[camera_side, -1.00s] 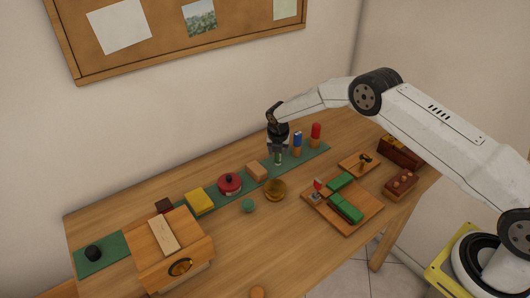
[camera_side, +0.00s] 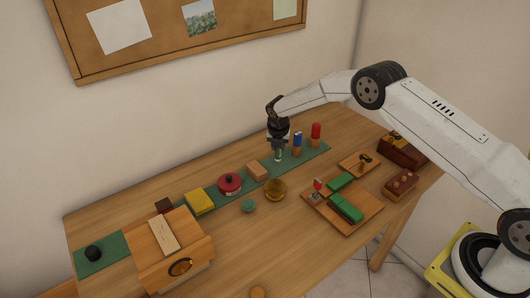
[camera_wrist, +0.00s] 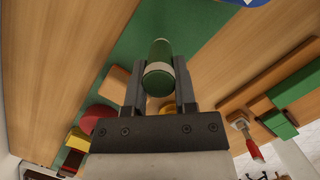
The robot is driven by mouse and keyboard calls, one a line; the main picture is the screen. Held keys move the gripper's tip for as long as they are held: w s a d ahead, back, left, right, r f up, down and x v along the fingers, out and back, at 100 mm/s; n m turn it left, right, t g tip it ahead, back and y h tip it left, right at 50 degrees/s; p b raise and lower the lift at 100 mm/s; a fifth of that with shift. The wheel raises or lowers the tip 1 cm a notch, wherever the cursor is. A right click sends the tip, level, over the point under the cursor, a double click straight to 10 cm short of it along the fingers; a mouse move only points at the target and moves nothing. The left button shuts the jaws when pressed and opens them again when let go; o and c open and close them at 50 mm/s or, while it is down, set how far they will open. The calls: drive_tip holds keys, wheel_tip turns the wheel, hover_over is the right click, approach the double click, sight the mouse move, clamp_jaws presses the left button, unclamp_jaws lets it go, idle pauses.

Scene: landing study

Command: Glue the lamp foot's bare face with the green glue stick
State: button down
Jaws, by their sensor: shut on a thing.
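My gripper (camera_side: 278,147) is shut on the green glue stick (camera_side: 278,156) and holds it over the green mat strip at the back of the table. In the wrist view the glue stick (camera_wrist: 159,66) sits between the two fingers, a green cylinder with a pale band, its round end toward the camera. I cannot tell for sure which piece is the lamp foot. A wooden board (camera_side: 322,212) right of centre carries green blocks (camera_side: 345,208) and a small red-topped clamp-like tool (camera_side: 317,188). My gripper is apart from that board.
The mat strip (camera_side: 109,249) bears a blue stick (camera_side: 297,140), a red stick (camera_side: 316,131), a wood block (camera_side: 257,170), a red pot (camera_side: 230,184) and a yellow block (camera_side: 200,201). A brass bowl (camera_side: 275,189) stands before it. A wooden box (camera_side: 160,262) fills the front left.

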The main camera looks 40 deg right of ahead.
drive_tip(key=shift+r, duration=2)
drive_tip(key=c, duration=1)
unclamp_jaws()
clamp_jaws()
